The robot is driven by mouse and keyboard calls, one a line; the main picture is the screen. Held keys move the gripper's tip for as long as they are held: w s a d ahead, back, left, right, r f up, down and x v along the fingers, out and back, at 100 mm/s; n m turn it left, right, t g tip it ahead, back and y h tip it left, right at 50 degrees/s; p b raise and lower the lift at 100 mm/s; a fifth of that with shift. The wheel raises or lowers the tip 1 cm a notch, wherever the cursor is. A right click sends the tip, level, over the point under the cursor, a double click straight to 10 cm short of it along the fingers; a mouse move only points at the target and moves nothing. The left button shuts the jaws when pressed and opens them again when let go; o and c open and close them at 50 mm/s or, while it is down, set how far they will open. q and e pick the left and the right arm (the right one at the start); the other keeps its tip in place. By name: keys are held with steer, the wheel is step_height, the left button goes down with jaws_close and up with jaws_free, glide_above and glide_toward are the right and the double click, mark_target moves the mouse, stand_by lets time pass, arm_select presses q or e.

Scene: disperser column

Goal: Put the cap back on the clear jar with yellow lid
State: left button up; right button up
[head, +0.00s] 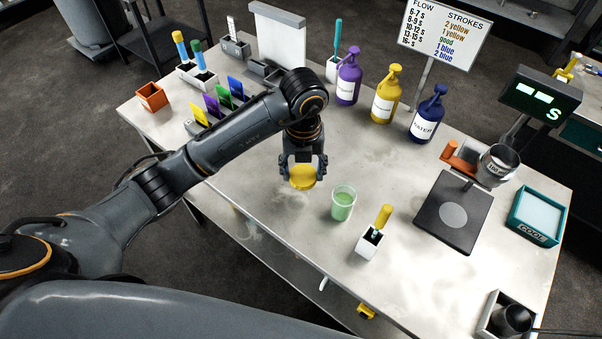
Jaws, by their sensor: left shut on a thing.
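The clear jar (343,204) stands upright and uncapped on the table, with pale green contents. My left gripper (303,174) is shut on the yellow lid (303,178), a round disc, and holds it to the left of the jar and a little farther back. The lid looks apart from the jar and above the table, though its exact height is hard to tell. My right gripper is not in view.
A small white holder (369,245) with a yellow-handled tool (383,216) stands close to the jar's front right. Purple (348,77), yellow (386,95) and blue (427,115) pump bottles stand behind. A black scale (453,213) is at right. The table's front left is clear.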

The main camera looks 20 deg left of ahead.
arm_select(q)
steer(key=s+d+r, duration=0.4)
steer(key=s, duration=0.4)
steer(key=shift+s+r, duration=0.35)
steer(key=shift+s, duration=0.05)
